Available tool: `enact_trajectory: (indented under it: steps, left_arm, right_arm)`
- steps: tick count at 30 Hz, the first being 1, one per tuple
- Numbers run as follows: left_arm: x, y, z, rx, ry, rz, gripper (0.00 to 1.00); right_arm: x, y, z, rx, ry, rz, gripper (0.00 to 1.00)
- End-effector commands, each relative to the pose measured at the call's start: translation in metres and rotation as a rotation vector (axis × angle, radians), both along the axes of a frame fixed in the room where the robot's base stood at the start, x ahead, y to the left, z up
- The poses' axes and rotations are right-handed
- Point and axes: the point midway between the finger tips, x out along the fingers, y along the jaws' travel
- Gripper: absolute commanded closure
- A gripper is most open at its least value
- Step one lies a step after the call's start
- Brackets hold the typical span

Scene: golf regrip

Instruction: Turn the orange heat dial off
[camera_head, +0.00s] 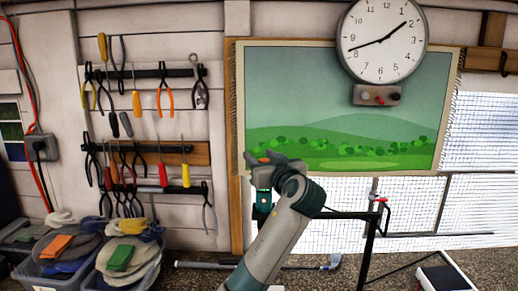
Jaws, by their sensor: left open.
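I cannot pick out the orange heat dial for certain. A small grey control box (377,95) hangs under the clock, with a grey knob, a red knob (379,100) and a black knob on it. My left gripper (262,160) is in the middle of the view, in front of the lower left of the landscape poster, and is open. A small orange-red patch shows at its tip; I cannot tell if it is part of the gripper or something behind it. The gripper is apart from the control box, below and left of it. My right gripper is not in view.
A dark stand (371,240) with a small red part rises right of my arm. A golf club (335,262) lies low behind. Bins of gloves or cloths (130,270) stand at lower left. Tools hang on wall racks. A white box (440,278) is at lower right.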

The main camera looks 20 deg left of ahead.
Motion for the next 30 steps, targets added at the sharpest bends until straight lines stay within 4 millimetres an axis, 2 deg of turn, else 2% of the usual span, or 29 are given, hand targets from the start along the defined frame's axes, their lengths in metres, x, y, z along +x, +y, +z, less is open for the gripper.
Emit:
enact_trajectory:
  steps: [5,14,19,20,30]
  left_arm:
    - [0.0073,0.0064,0.0005,0.000,0.000,0.001,0.56]
    - [0.0082,0.0069,-0.0004,-0.001,-0.001,0.000,0.56]
    - [0.0080,0.0068,-0.0003,-0.001,-0.001,0.000,0.94]
    - [0.0080,0.0068,-0.0003,-0.001,-0.001,0.000,0.98]
    - [0.0084,0.0062,-0.0011,-0.003,-0.001,-0.025,0.98]
  right_arm:
    - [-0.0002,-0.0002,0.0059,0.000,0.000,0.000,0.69]
    - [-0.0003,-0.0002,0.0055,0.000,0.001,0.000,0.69]
    - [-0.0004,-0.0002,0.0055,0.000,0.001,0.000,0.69]
    - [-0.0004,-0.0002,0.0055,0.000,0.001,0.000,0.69]
    - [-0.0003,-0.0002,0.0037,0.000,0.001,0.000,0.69]
